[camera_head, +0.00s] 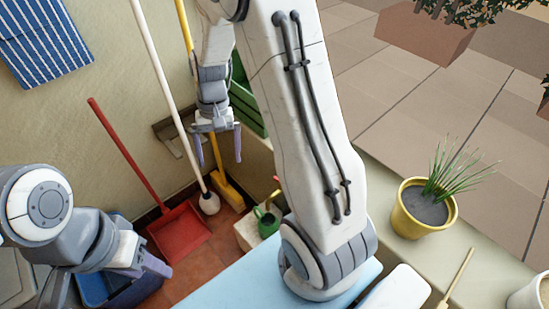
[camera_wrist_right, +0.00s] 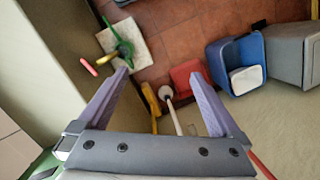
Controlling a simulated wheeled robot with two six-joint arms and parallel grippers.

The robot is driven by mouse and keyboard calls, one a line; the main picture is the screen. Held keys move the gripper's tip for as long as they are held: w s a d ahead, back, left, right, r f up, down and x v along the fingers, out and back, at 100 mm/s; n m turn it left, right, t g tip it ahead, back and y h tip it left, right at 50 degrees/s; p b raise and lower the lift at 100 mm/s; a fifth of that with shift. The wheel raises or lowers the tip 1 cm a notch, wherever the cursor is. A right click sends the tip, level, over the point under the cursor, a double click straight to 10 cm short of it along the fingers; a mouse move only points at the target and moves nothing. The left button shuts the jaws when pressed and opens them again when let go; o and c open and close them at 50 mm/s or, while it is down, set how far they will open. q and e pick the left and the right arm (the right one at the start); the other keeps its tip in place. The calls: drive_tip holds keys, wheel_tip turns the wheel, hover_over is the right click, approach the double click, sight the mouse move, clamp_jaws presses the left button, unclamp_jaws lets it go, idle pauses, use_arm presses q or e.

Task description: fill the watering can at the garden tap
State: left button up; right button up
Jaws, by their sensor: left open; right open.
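The green watering can (camera_head: 267,220) stands on a pale block (camera_head: 247,236) in the corner, partly beside my right arm. In the right wrist view the can (camera_wrist_right: 123,47) sits on a pale square slab, left of the fingers. A small red bar (camera_wrist_right: 89,67) with a yellowish piece beside it looks like the tap; it is close to the can. My right gripper (camera_head: 218,150) is open and empty, above and left of the can, apart from it. In the wrist view it also shows (camera_wrist_right: 160,75). My left gripper (camera_head: 148,264) is open at the lower left, over the blue bin.
A red dustpan (camera_head: 180,232), a white-handled plunger or brush (camera_head: 208,202) and a yellow broom (camera_head: 228,190) stand near the wall. A blue bin (camera_head: 130,288) is at lower left. A yellow plant pot (camera_head: 422,208) stands on the ledge at right.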

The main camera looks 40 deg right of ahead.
drive_tip(key=s+d+f+m+y+p, duration=0.15)
drive_tip(key=d+f+m, duration=0.4)
drive_tip(key=d, duration=0.55)
drive_tip(key=s+d+f+m+y+p, duration=0.15)
drive_tip(key=d+f+m, duration=0.35)
drive_tip(key=d, duration=0.6)
use_arm(q)
wheel_tip(320, 180, up, 5)
drive_tip(key=shift+r+p, duration=0.1)
drive_tip(key=shift+p, duration=0.4)
use_arm(e)
drive_tip(key=shift+n, duration=0.45)
drive_tip(key=x, duration=0.7)
drive_tip(key=w+d+x, duration=0.1)
drive_tip(key=x, duration=0.3)
drive_tip(key=shift+f, duration=0.3)
drive_tip(key=shift+h, duration=0.3)
drive_tip(key=c, duration=1.2)
drive_tip(key=m+t, duration=0.1)
drive_tip(key=m, duration=0.1)
drive_tip(key=shift+s+m, duration=0.1)
drive_tip(key=shift+m, duration=0.3)
drive_tip(key=shift+c, duration=0.2)
drive_tip(key=o, duration=1.2)
